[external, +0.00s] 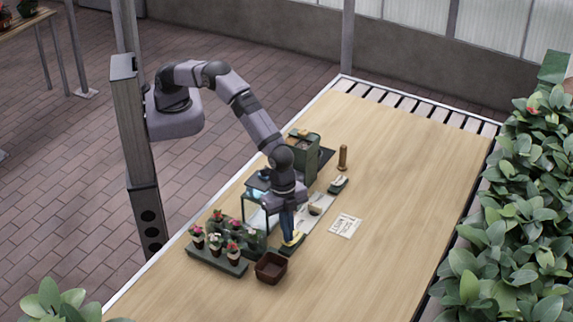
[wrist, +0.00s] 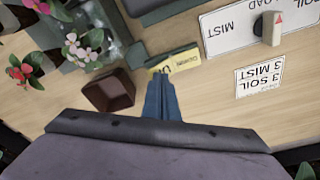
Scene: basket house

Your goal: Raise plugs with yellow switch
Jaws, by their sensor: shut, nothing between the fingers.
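The yellow switch (external: 297,239) is on a small dark base on the wooden table, and my gripper's blue fingers are right at it. In the wrist view its yellow top with lettering (wrist: 184,61) shows just beyond the fingertips. My gripper (external: 289,237) points down and is shut with nothing between the fingers; it also shows in the wrist view (wrist: 160,78). I cannot tell whether the fingertips touch the switch. The plugs, small potted plants with red, pink and white flowers (external: 216,240), stand in a dark green tray (external: 220,262) left of the switch. Blossoms show at left in the wrist view (wrist: 85,47).
A square brown pot (external: 270,268) stands close beside the switch. A white panel marked MIST (wrist: 228,32) has a knob (wrist: 268,28). A printed card (external: 345,226) lies to the right. A green box (external: 303,158) and wooden post (external: 343,157) stand behind. The table's right side is clear.

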